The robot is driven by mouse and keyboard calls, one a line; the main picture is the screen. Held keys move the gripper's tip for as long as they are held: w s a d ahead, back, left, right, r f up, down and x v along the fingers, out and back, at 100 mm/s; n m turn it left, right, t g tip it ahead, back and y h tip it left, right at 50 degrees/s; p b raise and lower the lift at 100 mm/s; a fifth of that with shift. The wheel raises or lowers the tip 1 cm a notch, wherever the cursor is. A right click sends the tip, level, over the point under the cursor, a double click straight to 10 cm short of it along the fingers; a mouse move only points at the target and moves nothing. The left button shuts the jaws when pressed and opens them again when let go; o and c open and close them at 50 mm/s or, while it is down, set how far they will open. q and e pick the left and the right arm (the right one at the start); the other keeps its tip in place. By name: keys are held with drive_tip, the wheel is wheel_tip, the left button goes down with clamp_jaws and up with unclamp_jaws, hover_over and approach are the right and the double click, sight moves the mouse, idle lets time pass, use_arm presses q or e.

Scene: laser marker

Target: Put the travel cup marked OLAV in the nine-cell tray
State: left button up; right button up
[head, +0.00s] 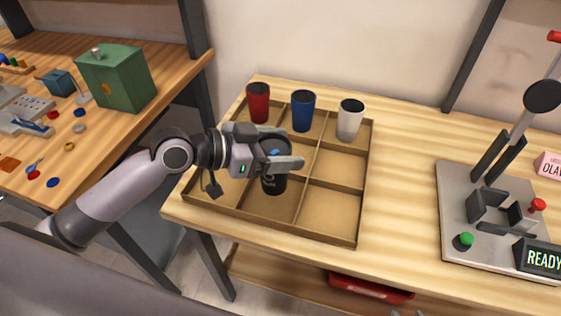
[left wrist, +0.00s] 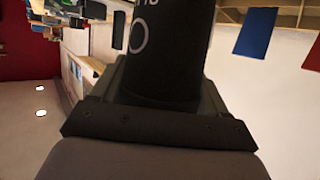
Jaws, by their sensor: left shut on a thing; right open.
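My left gripper (head: 285,162) is shut on a black travel cup (head: 273,180). The cup is upright, over the middle column of the nine-cell tray (head: 357,215). Pale marking shows low on the cup, too small to read. In the left wrist view the cup (left wrist: 168,50) fills the jaws, with part of a pale letter or ring on it. I cannot tell whether its base touches the tray floor. Two grey tips at the head view's bottom edge look like my right gripper (head: 408,313), apart and empty.
Red (head: 258,103), blue (head: 302,111) and white (head: 350,120) cups stand in the tray's back row. A marking machine (head: 500,215) with a READY display (head: 543,258) and a pink OLAV sign (head: 550,165) are at right. A green box (head: 117,78) is on the left bench.

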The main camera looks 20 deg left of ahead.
sight(273, 184)
use_arm(q)
drive_tip(key=shift+f, duration=2)
drive_tip(key=shift+f+b, duration=0.2)
drive_tip(key=shift+b, duration=0.2)
drive_tip(key=o, duration=0.7)
